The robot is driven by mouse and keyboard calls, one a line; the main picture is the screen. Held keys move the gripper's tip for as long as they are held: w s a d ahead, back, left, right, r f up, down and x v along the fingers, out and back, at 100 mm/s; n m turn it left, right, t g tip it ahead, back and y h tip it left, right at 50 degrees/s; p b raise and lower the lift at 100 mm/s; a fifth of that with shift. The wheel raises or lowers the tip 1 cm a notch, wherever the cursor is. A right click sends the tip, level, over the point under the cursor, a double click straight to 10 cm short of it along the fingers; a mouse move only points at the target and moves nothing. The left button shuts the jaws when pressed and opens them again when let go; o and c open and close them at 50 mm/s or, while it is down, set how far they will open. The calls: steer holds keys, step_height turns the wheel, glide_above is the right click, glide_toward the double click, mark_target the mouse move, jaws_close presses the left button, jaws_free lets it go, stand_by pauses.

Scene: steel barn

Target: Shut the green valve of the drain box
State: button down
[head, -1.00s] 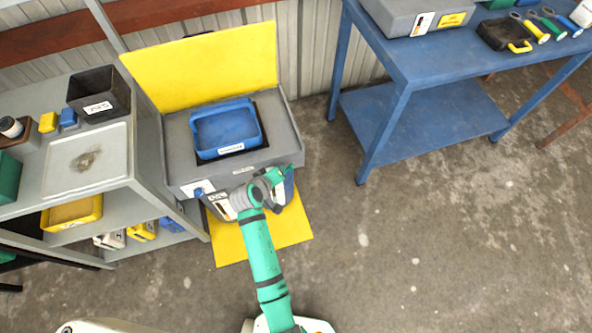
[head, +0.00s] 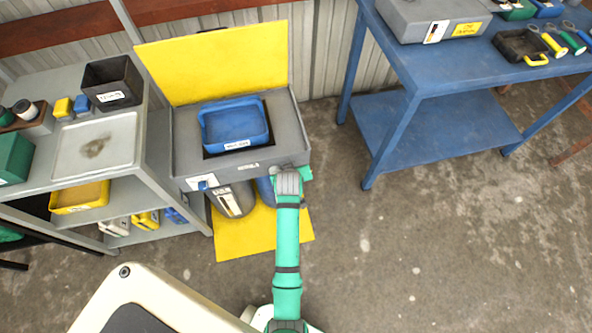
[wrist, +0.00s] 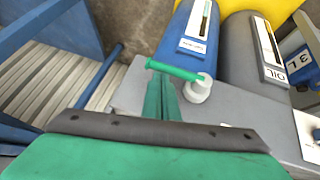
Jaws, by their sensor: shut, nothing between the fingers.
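The drain box (head: 185,165) is grey with a raised yellow lid, and a blue tray (head: 235,140) sits in its top. In the wrist view its grey body (wrist: 235,118) fills the middle. The green valve (wrist: 175,70) shows there as a green lever on a pale round hub; the lever points left from the hub. My gripper (wrist: 162,90) is shut and empty, its green fingertips just below the lever in the picture. I cannot tell whether they touch it. In the head view my arm hides most of the gripper and valve area.
Below the box are a grey oil container (head: 232,200) and a blue container (wrist: 197,40) over a yellow mat (head: 228,245). A grey shelf (head: 140,190) stands close on the left. A blue table (head: 430,65) stands on the right, with clear floor before it.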

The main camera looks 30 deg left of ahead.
steer(key=shift+d+f, duration=0.15)
steer(key=shift+f, duration=0.1)
stand_by(0.4)
steer(key=r, duration=0.4)
steer(key=shift+w+a, duration=0.25)
steer(key=shift+w, duration=0.1)
steer(key=w+d+v, duration=0.1)
steer(key=v, duration=0.9)
steer(key=shift+d+r, duration=0.15)
steer(key=shift+r, duration=0.15)
steer(key=shift+f, duration=0.1)
